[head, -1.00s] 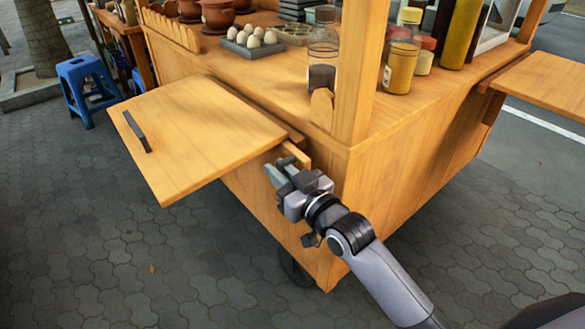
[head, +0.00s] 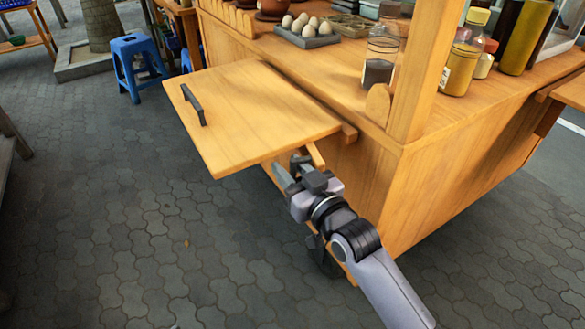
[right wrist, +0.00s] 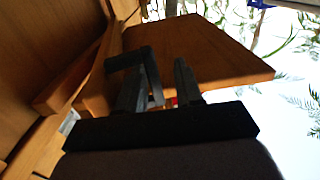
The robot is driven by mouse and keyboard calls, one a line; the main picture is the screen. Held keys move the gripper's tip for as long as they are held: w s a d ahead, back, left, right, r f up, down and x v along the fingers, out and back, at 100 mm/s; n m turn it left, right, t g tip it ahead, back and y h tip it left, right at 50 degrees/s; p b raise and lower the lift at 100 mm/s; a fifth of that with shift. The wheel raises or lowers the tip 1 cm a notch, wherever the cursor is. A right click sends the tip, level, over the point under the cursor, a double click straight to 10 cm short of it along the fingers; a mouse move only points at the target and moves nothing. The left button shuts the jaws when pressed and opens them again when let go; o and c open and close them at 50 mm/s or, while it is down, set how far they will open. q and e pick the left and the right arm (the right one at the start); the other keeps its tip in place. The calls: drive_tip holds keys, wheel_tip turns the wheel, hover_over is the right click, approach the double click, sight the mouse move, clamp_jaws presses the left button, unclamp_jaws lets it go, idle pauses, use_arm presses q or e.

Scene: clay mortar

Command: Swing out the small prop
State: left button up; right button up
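The small prop (head: 316,154) is a light wooden piece at the cart's side, beneath the inner edge of the hinged wooden flap (head: 240,110). The flap sticks out level from the cart and has a dark handle. My right gripper (head: 291,170) is beside the prop under the flap; the arm and fingers hide much of the prop. In the right wrist view my right gripper (right wrist: 160,85) has its dark fingers apart, in front of a wooden board (right wrist: 210,50); I cannot tell whether that is prop or flap. My left gripper is not in view.
The wooden cart's counter (head: 330,75) holds an egg tray (head: 308,41), a glass jar (head: 379,60) and sauce bottles (head: 460,68). A post (head: 418,75) rises at its corner. A blue stool (head: 138,62) stands behind. The paving left of the flap is clear.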

drive_tip(key=shift+d, duration=0.2)
drive_tip(key=shift+s+d, duration=0.25)
drive_tip(key=shift+s, duration=0.1)
drive_tip(key=p+v, duration=0.1)
drive_tip(key=v, duration=0.3)
drive_tip(key=shift+s+d, duration=0.1)
drive_tip(key=shift+s, duration=0.25)
drive_tip(key=shift+s+d, duration=0.3)
drive_tip(key=shift+s, duration=0.35)
drive_tip(key=shift+c, duration=0.3)
